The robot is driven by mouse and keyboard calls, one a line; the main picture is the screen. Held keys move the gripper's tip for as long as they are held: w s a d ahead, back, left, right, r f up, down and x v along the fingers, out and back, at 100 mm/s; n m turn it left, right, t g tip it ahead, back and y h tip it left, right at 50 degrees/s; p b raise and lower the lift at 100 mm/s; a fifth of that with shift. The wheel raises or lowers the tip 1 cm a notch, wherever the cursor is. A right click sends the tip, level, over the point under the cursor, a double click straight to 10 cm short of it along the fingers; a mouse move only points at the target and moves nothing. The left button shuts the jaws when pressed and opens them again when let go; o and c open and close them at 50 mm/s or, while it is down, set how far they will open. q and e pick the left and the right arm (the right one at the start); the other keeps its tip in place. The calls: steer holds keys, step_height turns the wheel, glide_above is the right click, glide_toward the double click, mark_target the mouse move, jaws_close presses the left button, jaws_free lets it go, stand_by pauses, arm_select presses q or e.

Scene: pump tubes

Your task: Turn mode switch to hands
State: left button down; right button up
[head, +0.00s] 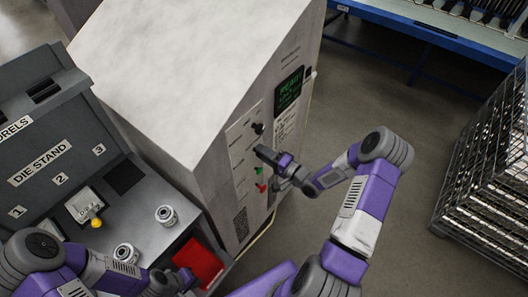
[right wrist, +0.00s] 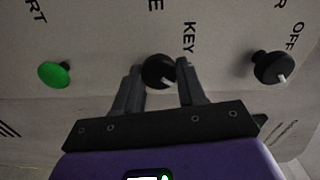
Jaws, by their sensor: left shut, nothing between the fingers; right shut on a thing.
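The control panel (head: 246,150) is on the side of a large grey-white cabinet. My right gripper (head: 264,154) is at this panel. In the right wrist view, its two fingers (right wrist: 160,80) stand on either side of a round black knob (right wrist: 158,71), shut on it. Lettering ending in "E" and the word "KEY" are beside this knob. The fingers partly cover it, so its pointer setting cannot be read. My left gripper (head: 180,281) is shut and empty, low at the left near a red tray.
Another black knob (right wrist: 273,67) with a white mark sits near "OFF". A green button (right wrist: 54,74) is on the other side. The grey die stand (head: 60,160), metal parts and red tray (head: 197,263) are at left. A wire rack (head: 490,180) stands right.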

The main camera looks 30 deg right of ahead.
steer(key=shift+f+m, duration=0.1)
steer(key=shift+m, duration=0.8)
steer(key=o, duration=1)
steer(key=shift+o, duration=0.2)
steer(key=shift+s, duration=0.1)
steer(key=v, duration=0.7)
steer(key=shift+s+p, duration=0.2)
steer(key=shift+p, duration=0.1)
steer(key=shift+d, duration=0.1)
